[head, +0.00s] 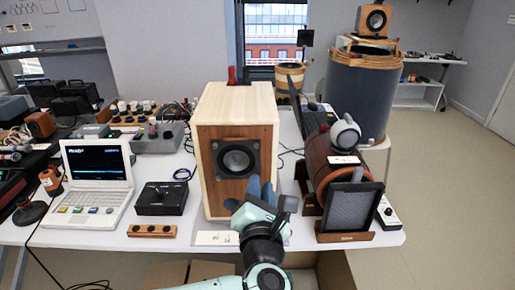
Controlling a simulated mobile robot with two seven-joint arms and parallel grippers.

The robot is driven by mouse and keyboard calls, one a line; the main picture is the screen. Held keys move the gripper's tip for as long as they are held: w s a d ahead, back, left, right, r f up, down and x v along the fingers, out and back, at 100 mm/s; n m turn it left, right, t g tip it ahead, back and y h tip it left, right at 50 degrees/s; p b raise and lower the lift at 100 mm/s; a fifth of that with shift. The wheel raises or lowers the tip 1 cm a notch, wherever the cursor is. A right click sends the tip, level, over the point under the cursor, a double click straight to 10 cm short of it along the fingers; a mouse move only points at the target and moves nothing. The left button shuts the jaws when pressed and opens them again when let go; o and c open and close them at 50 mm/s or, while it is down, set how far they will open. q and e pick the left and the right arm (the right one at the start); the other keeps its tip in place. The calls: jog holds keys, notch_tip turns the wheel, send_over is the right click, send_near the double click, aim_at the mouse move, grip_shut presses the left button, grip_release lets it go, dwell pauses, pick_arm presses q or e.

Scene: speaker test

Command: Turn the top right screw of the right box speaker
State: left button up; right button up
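A light wooden box speaker (206,167) with a brown front panel stands upright on the white table. A round dark cone (237,159) sits in the panel's upper half, with small dark screws around it. The top right screw (256,144) is only a tiny spot.
On the white table (390,238), a laptop (97,180) and a black box (160,199) stand left of the speaker. A barrel-shaped wooden device (327,165) and a framed dark panel (347,208) stand close on its right. A smaller box speaker (373,20) stands higher at the back right.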

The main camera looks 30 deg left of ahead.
aim_at(256, 146)
pick_arm(q)
jog(key=shift+n, duration=0.3)
jog(key=x, duration=1.3)
jog(key=shift+s+a+r, duration=0.15)
jog(key=shift+a+r, duration=0.2)
jog(key=shift+r, duration=0.05)
grip_shut()
